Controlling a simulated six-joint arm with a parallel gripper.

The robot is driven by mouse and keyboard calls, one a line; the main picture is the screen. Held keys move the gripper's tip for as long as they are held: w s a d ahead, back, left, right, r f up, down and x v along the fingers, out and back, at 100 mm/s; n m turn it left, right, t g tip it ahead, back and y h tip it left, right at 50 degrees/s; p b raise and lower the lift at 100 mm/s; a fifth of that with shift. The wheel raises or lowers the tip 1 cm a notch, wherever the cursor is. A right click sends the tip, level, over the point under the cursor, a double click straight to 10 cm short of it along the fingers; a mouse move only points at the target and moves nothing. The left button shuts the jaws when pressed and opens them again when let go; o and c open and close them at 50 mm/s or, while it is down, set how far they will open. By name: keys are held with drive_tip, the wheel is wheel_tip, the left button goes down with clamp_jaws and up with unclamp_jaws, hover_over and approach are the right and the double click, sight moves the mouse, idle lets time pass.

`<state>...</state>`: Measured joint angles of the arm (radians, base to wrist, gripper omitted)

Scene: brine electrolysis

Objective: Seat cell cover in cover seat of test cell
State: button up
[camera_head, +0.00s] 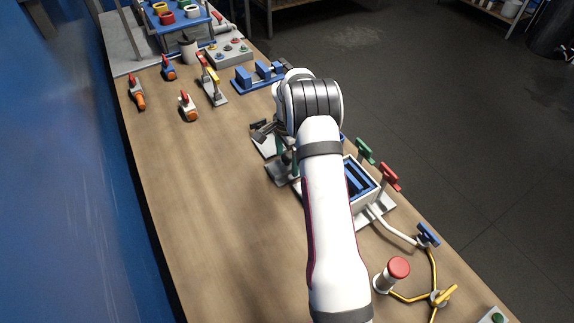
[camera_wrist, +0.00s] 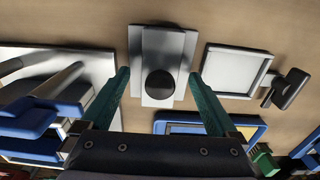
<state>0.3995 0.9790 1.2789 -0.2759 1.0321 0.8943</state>
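In the wrist view, a dark round knob (camera_wrist: 158,84) stands on a pale stepped plate, which looks like the cell cover (camera_wrist: 162,47) on a grey stand. My gripper (camera_wrist: 160,76) has its two green fingers apart, one either side of the plate and knob, with nothing visibly gripped. Contact cannot be judged. In the head view, my arm hides most of the gripper and the cover. The test cell appears to be the white box with blue inserts (camera_head: 373,192), right of my arm and partly hidden by it. Its seat is not clearly visible.
A white tray (camera_wrist: 237,72) with a dark clamp (camera_wrist: 286,89) lies beside the stand. Green (camera_head: 365,151) and red (camera_head: 390,177) handles rise by the cell. A red-capped post (camera_head: 398,268) and tubing stand nearer. The bench (camera_head: 205,200) left of my arm is clear.

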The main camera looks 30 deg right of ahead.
clamp_jaws()
drive_tip(key=shift+r, duration=0.15)
